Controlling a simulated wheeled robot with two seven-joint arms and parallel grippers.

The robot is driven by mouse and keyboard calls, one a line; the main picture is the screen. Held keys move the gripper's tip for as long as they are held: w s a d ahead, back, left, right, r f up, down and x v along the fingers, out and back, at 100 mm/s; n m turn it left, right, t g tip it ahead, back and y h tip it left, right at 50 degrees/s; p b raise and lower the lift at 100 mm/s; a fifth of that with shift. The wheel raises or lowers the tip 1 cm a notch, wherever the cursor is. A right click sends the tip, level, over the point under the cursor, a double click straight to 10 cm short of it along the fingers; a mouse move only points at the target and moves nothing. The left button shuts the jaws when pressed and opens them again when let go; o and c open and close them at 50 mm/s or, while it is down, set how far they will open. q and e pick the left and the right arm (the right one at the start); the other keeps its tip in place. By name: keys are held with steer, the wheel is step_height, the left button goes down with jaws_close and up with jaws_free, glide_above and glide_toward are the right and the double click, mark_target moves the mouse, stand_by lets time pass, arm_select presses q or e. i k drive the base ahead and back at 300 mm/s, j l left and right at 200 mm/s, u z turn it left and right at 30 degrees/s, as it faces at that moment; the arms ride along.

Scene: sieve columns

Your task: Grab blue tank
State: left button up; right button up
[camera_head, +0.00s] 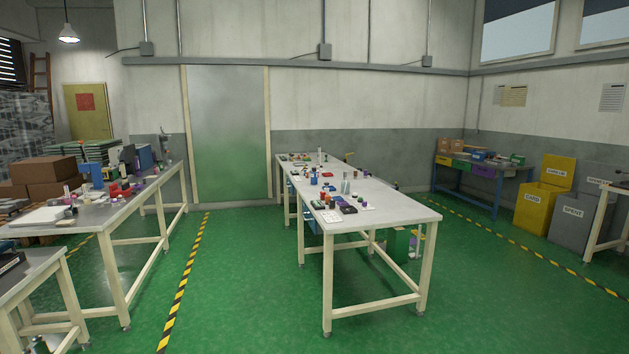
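Neither of my grippers is in the head view. Several blue things show, all small at this distance, and I cannot tell which one is the blue tank. A small upright blue object (314,178) stands on the long middle table (390,210). A larger blue shape (311,222) is partly hidden beneath that table. A blue object (93,172) stands on the left table (115,208), and another blue item (145,158) stands near its far end.
A green floor with free aisles lies on both sides of the middle table. Yellow-black tape (185,285) marks the left aisle. Brown boxes (45,172) are at the far left. A yellow bin (540,205) and a grey bin (575,222) stand at the right.

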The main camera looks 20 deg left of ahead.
mark_target(313, 175)
steer(key=i+j+u, duration=0.6)
steer(key=i+u, duration=0.15)
steer(key=i, duration=0.35)
steer(key=i+j+u, duration=0.1)
steer(key=i+u, duration=0.3)
steer(key=i, duration=0.85)
steer(key=i+j+z, duration=0.15)
steer(key=i, duration=1.2)
steer(key=z, duration=0.05)
